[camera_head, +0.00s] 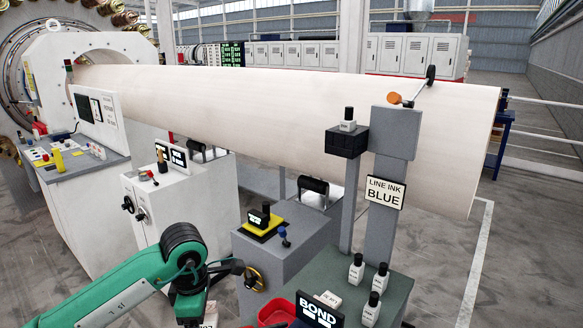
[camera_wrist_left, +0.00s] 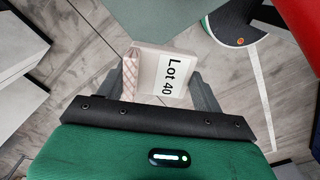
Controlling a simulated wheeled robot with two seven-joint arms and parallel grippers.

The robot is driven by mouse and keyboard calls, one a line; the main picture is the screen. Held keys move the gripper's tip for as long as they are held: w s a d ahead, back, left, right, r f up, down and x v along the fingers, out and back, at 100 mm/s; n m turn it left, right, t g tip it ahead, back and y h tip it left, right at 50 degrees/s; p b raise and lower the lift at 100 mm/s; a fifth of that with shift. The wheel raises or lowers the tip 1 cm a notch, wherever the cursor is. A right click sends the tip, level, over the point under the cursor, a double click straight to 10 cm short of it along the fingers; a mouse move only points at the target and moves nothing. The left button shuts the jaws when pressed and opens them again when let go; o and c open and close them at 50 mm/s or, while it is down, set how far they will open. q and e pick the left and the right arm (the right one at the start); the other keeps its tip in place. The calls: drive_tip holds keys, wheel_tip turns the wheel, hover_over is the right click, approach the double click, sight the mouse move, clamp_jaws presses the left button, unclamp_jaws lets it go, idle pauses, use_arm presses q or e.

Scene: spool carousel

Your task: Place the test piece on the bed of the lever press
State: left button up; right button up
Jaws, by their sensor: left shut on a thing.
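I cannot tell for sure which fixture is the lever press. My right gripper is not in view.
A grey cabinet (camera_head: 280,246) with a yellow-edged device (camera_head: 262,222) and a yellow handwheel (camera_head: 256,278) stands right of my arm. A long pale cylinder (camera_head: 300,110) spans behind.

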use_arm(q)
drive_tip(key=m, duration=0.3)
drive_tip(key=s+m, duration=0.1)
drive_tip(key=m, duration=0.1)
drive_tip(key=shift+a, duration=0.35)
drive_tip(key=m, duration=0.3)
drive_tip(key=s+m, duration=0.1)
drive_tip(key=shift+a+m, duration=0.3)
drive_tip(key=shift+m, duration=0.1)
drive_tip(key=m, duration=0.3)
drive_tip(key=s+m, duration=0.1)
drive_tip(key=shift+a+m, duration=0.3)
drive_tip(key=shift+m, duration=0.1)
drive_tip(key=m, duration=0.2)
drive_tip(key=s+m, duration=0.1)
drive_tip(key=m, duration=0.1)
drive_tip(key=shift+a, duration=0.2)
drive_tip(key=s+f, duration=0.5)
drive_tip(key=f, duration=0.1)
drive_tip(key=shift+m, duration=0.3)
drive_tip(key=shift+w, duration=0.15)
